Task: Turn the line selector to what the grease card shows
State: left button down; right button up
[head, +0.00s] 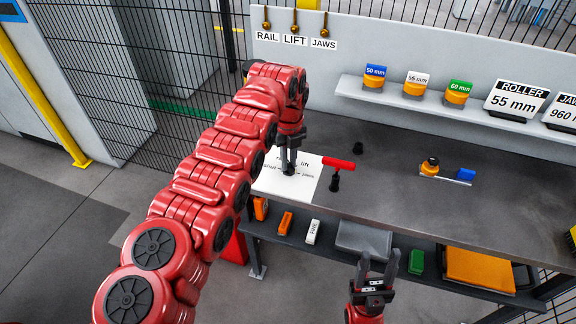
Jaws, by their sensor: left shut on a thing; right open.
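The line selector is a white plate (304,188) at the left end of the bench, with small labels around a dark knob (289,170). I can read "lift" at its upper right; other labels are small or partly covered. My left gripper (289,163) points down and is shut on the knob. The knob's pointing direction is hidden by the fingers. I cannot pick out a grease card. My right gripper (377,268) is open and empty, in front of the lower shelf, fingers up.
Signs RAIL, LIFT and JAWS (323,44) hang under brass pieces. A shelf (400,99) holds size-marked pucks and a ROLLER 55 mm sign (515,100). An orange-blue tool (445,172) lies right. The bench middle is clear.

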pick_arm(q)
jog(key=m, duration=0.4)
jog(key=shift+m, duration=0.3)
jog(key=c, duration=0.7)
grip_release()
jog(key=shift+r+p, duration=0.6)
jog(key=shift+r, duration=0.75)
jog(key=shift+r+p, duration=1.45)
jog(key=shift+r, duration=0.7)
